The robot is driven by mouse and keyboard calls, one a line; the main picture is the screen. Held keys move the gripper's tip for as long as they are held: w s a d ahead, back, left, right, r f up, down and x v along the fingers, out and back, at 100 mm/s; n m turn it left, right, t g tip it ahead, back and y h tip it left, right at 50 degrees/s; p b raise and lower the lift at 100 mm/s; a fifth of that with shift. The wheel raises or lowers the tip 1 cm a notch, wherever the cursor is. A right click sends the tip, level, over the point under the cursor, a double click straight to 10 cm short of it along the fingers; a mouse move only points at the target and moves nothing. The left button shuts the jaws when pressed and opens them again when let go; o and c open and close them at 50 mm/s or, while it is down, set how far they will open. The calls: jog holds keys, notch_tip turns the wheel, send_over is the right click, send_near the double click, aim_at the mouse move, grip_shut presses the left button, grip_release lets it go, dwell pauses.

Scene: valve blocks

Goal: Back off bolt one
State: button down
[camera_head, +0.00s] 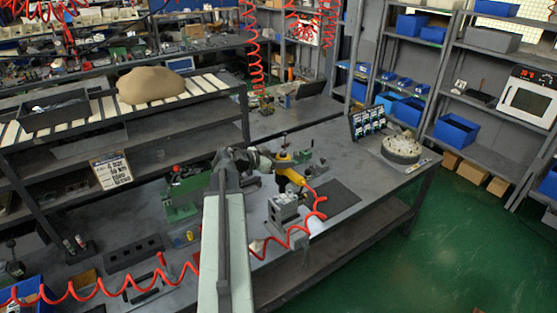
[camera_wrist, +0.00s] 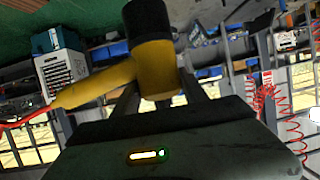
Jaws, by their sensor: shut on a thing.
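A yellow power tool (camera_head: 292,174) with a red coiled hose is held in my gripper (camera_head: 277,161) above the workbench. In the wrist view the yellow tool (camera_wrist: 155,70) has a dark head and lies between the two fingers (camera_wrist: 157,100), which are shut on it. Its handle points left, toward the red hose (camera_wrist: 25,119). A grey metal block (camera_head: 284,212) stands on the bench, nearer than the tool and apart from it. Bolt one cannot be made out in either view.
The red hose (camera_head: 319,206) loops beside the grey block. A dark mat (camera_head: 335,198) lies to its right. A green fixture (camera_head: 182,198) stands left of my arm.

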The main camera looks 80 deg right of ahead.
aim_at(277, 174)
jog(key=shift+r, duration=0.15)
jog(key=shift+w+a, duration=0.1)
jog(key=shift+w, duration=0.25)
notch_tip(277, 174, down, 5)
jog(key=b, duration=0.5)
jog(key=shift+s+r, duration=0.1)
jog(key=shift+f+b, duration=0.4)
dwell(0.8)
jog(key=shift+f+b, duration=0.55)
jog(key=shift+r, duration=0.15)
dwell(0.4)
jog(key=shift+f, duration=0.25)
dwell(1.7)
jog(key=shift+a, duration=0.15)
dwell(1.2)
jog(key=shift+r, duration=0.2)
